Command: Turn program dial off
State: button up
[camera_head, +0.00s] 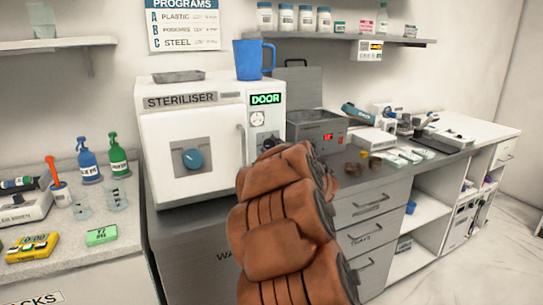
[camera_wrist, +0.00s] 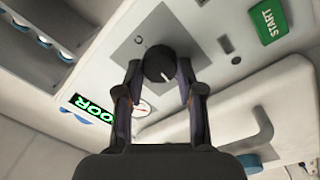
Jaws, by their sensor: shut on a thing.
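The steriliser (camera_head: 195,125) is a white box on the counter in the head view, with a green lit DOOR sign (camera_head: 265,99) and a gauge (camera_head: 258,118). In the wrist view, the black round program dial (camera_wrist: 159,62) sits on a grey plate and has a white pointer mark toward its lower edge. My gripper (camera_wrist: 160,72) is shut on the dial, one finger at each side. The gauge and the DOOR sign show below left of it. In the head view my arm hides the gripper and most of the lower right panel.
A green START button (camera_wrist: 268,22) is right of the dial in the wrist view. A blue mug (camera_head: 249,60) and metal tray (camera_head: 178,76) stand on top. A grey bath (camera_head: 317,130) stands close right.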

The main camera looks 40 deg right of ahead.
jog(key=shift+n+b, duration=0.45)
jog(key=shift+n, duration=0.45)
jog(key=o, duration=1.1)
jog(key=shift+o, duration=0.2)
jog(key=v, duration=1.2)
